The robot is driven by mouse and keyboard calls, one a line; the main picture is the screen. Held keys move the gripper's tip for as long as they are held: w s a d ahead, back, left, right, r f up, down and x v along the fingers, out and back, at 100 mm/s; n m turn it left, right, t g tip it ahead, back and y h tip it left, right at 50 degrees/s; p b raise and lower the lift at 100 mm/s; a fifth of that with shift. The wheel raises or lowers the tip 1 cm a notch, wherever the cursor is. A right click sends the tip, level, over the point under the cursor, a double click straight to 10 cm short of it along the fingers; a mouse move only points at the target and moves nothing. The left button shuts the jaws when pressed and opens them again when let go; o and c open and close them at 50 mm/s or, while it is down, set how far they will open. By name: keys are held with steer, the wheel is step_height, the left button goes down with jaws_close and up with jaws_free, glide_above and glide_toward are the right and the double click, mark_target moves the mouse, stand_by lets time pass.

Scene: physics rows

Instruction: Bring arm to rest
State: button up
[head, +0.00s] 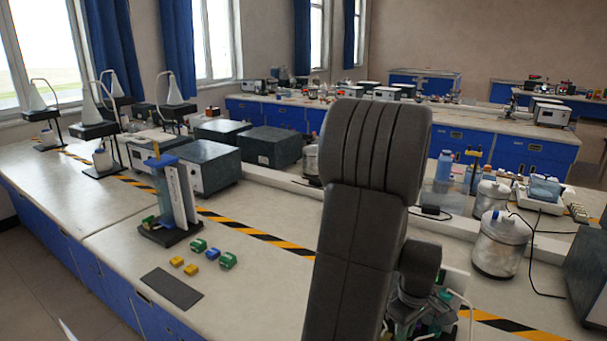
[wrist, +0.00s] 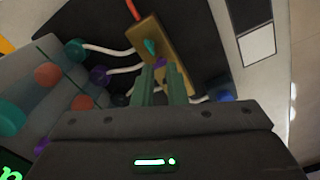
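My gripper (wrist: 160,70) shows in the wrist view as two green fingers with a narrow gap between them. I see nothing held in the gap. Just past the fingertips is a tan block (wrist: 178,52) with an orange lead and a small teal piece, on a dark surface; I cannot tell whether the fingers touch it. In the head view my dark arm stands upright in front of the bench (head: 265,215), bent down at the right. The gripper's fingers cannot be made out there.
White leads with coloured plugs (wrist: 75,50) lie close left of the fingers. In the head view a metal canister (head: 500,245) stands right of my arm. Small coloured blocks (head: 199,245) and a dark mat (head: 171,288) lie on the left, with open bench between.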

steer(key=m, duration=1.3)
stand_by(0.5)
